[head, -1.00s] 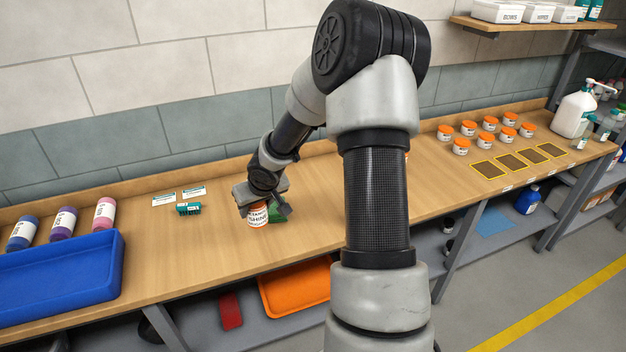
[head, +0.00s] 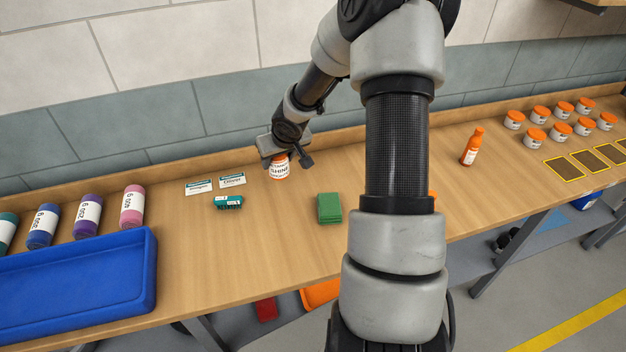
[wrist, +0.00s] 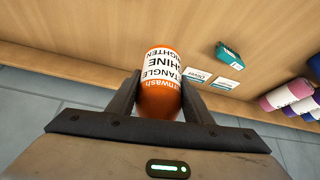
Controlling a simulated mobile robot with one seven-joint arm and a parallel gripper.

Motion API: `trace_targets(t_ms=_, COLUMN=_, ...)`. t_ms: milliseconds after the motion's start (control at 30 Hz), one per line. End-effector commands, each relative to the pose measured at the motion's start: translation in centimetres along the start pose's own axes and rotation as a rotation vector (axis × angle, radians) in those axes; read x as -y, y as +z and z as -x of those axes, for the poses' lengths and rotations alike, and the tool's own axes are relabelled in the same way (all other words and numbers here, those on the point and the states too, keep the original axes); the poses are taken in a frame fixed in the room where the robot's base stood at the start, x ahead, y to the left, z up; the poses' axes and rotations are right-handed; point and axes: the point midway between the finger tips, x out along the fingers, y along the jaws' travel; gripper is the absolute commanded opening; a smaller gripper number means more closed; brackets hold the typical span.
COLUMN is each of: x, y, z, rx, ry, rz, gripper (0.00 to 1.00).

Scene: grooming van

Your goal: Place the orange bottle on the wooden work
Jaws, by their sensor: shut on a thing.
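An orange bottle with a white label (head: 279,168) is in my gripper (head: 286,158), towards the back of the wooden worktop (head: 240,265). In the wrist view my gripper (wrist: 160,96) is shut with one finger on each side of the orange bottle (wrist: 162,66); its label faces the camera. I cannot tell whether its base touches the wood. A second, slimmer orange bottle (head: 471,149) stands on the worktop to the right of my arm.
A green block (head: 329,208), a teal-and-white box (head: 228,202) and two cards (head: 232,180) lie near my gripper. Orange-lidded jars (head: 535,138) and yellow-edged dark squares (head: 565,169) are at right.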

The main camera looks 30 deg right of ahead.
Motion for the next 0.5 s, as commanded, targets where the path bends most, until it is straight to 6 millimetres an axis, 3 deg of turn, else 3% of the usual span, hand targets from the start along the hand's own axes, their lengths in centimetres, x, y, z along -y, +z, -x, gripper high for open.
trace_targets(t_ms=200, x=0.2, y=2.4, z=-4.1, rx=0.002, ry=-0.001, rz=0.005, gripper=0.16)
trace_targets(t_ms=500, x=0.1, y=3.7, z=-6.5, rx=0.001, ry=-0.001, rz=0.002, gripper=0.16)
